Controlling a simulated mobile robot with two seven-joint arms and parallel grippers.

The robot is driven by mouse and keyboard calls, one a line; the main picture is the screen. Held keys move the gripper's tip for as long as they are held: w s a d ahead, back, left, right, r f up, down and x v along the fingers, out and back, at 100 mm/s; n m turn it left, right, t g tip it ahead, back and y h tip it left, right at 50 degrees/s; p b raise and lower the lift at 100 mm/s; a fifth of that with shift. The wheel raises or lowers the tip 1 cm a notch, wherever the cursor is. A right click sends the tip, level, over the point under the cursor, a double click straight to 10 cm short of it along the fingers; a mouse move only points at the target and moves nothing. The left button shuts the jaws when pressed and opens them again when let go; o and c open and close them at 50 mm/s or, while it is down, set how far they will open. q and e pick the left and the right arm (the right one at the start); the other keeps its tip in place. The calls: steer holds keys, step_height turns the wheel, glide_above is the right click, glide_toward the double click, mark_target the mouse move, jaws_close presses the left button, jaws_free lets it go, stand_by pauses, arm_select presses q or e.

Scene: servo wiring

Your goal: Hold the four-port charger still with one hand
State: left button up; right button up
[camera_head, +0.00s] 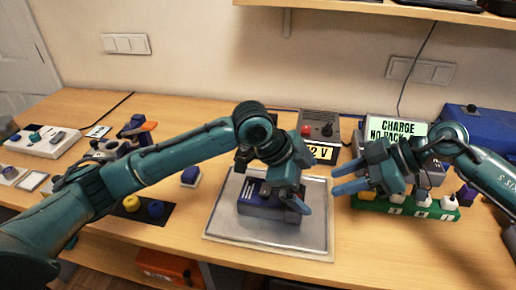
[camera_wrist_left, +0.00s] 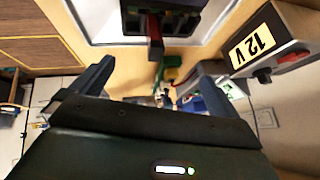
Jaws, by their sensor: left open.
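A green block with several numbered white-labelled places (camera_head: 405,208) stands at the right of the bench, in front of a sign reading "CHARGE NO PACK" (camera_head: 397,130). I cannot tell for sure which of these belongs to the four-port charger, as my right arm covers part of both. My right gripper (camera_head: 337,179) is open, its blue fingers pointing left with nothing between them. My left gripper (camera_head: 284,202) is open above a dark blue box (camera_head: 252,203) on the metal tray (camera_head: 227,237). Its open fingers also show in the left wrist view (camera_wrist_left: 152,78); contact with the box is unclear.
A dark blue case (camera_head: 470,122) is at the back right. A small blue-and-white block (camera_head: 190,177) lies left of the tray. Bare bench (camera_head: 375,250) lies right of the tray.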

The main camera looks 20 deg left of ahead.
mark_target(258, 190)
arm_select(q)
steer(key=a+r+g+y, duration=0.3)
steer(key=a+r+y, duration=0.3)
steer(key=a, duration=0.4)
steer(key=shift+n, duration=0.4)
step_height(258, 190, down, 13)
steer(key=shift+a+f, duration=0.1)
steer(key=shift+a, duration=0.05)
steer(key=shift+c, duration=0.2)
